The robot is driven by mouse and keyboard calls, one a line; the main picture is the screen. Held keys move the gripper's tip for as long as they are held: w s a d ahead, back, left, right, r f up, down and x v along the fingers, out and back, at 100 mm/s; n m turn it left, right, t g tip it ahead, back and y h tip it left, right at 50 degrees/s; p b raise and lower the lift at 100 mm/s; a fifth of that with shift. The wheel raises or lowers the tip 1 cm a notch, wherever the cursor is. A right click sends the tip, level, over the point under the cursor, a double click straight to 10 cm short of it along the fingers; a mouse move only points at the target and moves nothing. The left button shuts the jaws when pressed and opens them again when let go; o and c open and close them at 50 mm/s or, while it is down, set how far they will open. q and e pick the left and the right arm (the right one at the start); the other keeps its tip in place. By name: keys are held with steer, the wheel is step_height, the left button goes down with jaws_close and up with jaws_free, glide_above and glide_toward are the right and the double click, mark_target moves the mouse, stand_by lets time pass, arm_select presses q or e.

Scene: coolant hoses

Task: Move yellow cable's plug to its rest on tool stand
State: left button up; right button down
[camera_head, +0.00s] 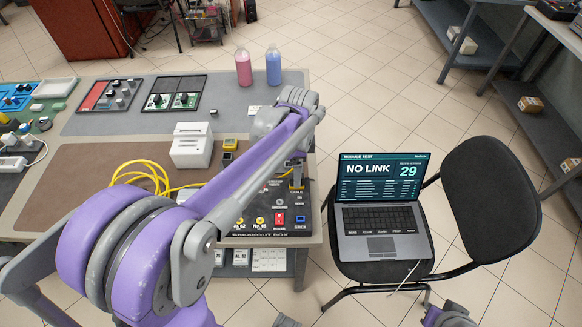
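The yellow cable (140,176) lies in loose coils on the brown mat, and part of it runs behind my purple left arm. A short yellow piece shows near the breakout box's (268,236) upper right corner. My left gripper (297,182) seems to point down there, mostly hidden by my own arm; its fingers are too small to read. The cable's plug cannot be made out, and I cannot pick out the tool stand with certainty. A grey piece at the bottom edge may belong to my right arm; no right fingertips show.
A laptop (380,218) reading "NO LINK" sits on a black chair (490,195) right of the table. A white box (191,147), a small yellow-and-black device (229,150) and pink (243,69) and blue (273,67) bottles stand on the table. Dark shelves (480,40) stand at upper right.

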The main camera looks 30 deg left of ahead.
arm_select(q)
step_height(320, 180, down, 4)
steer(key=shift+f+b, duration=0.1)
steer(key=shift+b, duration=1)
arm_select(e)
steer(key=f, duration=0.3)
steer(key=shift+s, duration=0.35)
arm_select(q)
jaws_close()
stand_by(0.5)
steer(key=shift+r, duration=0.2)
arm_select(e)
steer(key=shift+r, duration=0.1)
